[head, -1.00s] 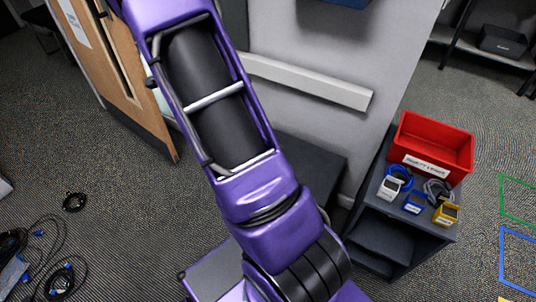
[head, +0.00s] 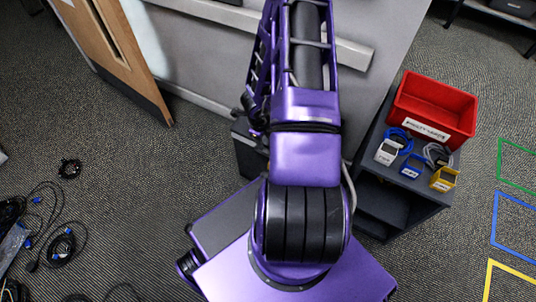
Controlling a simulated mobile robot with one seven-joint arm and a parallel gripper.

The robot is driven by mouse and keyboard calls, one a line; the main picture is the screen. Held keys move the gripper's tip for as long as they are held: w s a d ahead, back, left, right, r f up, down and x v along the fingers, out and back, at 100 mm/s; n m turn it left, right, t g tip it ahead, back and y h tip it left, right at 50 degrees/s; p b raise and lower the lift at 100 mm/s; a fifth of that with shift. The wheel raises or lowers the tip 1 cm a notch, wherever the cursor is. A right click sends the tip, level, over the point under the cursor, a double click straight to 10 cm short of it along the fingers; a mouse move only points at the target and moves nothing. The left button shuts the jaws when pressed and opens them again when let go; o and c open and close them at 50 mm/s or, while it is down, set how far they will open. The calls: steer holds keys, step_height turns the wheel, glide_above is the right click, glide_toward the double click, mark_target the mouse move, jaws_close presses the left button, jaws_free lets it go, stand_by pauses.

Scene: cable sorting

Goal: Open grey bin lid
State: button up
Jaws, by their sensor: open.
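A dark grey box (head: 249,152) stands on the floor against the pale wall, and only a sliver of it shows left of my purple arm. It may be the grey bin, but I cannot tell. My arm hides the rest of it, and I cannot make out a lid. My gripper is out of view; only the arm's links show, reaching up past the top edge.
A dark shelf unit (head: 375,235) at right holds a red bin (head: 437,103) and several small coloured holders with cables. Loose cables (head: 60,245) lie on the floor at left. A wooden door (head: 118,52) stands open. Coloured tape outlines (head: 518,215) mark the right floor.

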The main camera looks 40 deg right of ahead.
steer(key=f+b, duration=0.1)
steer(key=f, duration=0.3)
steer(key=d+f, duration=0.1)
steer(key=f, duration=0.3)
steer(key=w+d+f+b, duration=0.1)
steer(key=f, duration=0.4)
steer(key=shift+d+b, duration=0.15)
steer(key=shift+b, duration=0.15)
jaws_close()
stand_by(0.7)
